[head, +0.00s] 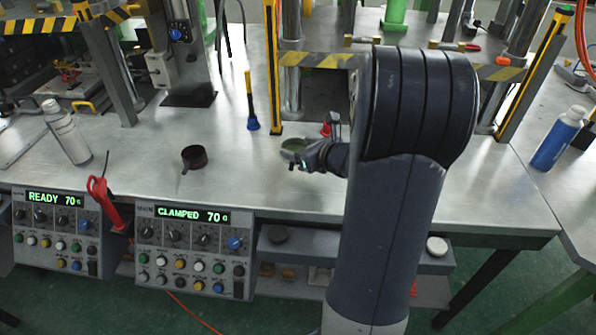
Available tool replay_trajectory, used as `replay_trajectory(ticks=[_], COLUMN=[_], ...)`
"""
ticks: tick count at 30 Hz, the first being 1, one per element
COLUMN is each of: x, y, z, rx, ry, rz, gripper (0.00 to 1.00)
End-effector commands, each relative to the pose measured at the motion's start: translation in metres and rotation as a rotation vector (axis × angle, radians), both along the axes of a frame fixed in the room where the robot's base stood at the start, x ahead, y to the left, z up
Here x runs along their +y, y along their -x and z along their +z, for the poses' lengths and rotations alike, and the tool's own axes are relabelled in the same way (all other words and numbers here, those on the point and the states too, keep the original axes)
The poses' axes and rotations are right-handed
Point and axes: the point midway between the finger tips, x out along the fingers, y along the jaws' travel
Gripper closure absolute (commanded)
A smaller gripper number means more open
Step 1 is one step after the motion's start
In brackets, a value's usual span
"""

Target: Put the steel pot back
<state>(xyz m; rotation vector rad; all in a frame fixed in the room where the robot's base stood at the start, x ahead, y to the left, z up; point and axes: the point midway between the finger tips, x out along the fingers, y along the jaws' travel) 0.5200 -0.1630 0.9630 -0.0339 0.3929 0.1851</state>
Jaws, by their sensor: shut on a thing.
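My arm reaches over the steel bench (240,185), and my gripper (303,156) is low over it, right of centre. The gripper is shut on a small round pot with a greenish inside (293,146), taken to be the steel pot. The arm and fingers hide part of it, and I cannot tell whether it touches the bench. A separate dark, round, open-topped cup (194,157) stands on the bench to the left.
A white bottle (66,132) stands at the left and a blue bottle (557,138) at the right. A blue-based brush (251,112) is behind. Two control boxes (195,245) line the front, reading READY and CLAMPED. Striped press frames (320,60) stand at the back. Bench between cup and pot is clear.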

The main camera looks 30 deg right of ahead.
Motion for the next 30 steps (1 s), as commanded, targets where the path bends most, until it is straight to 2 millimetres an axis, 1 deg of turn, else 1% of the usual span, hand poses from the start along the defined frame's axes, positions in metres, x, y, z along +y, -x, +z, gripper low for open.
replay_trajectory(ticks=[1, 7, 13, 15, 23, 27, 28, 30], x=[0.000, 0.000, 0.001, 0.001, 0.000, 0.001, 0.001, 0.001], y=[0.000, -0.001, 0.000, 0.000, -0.001, -0.001, 0.000, 0.000], z=[-0.012, -0.030, -0.058, -0.062, -0.062, -0.067, -0.067, -0.066], rx=[0.003, -0.001, 0.000, -0.001, -0.002, -0.002, -0.001, -0.001], ry=[-0.003, -0.001, -0.002, -0.001, 0.001, 0.001, 0.002, 0.002], rz=[0.000, 0.001, 0.000, 0.001, 0.001, 0.001, 0.001, 0.001], gripper=[0.68, 0.68, 0.68, 0.68, 0.68, 0.68, 0.36, 0.31])
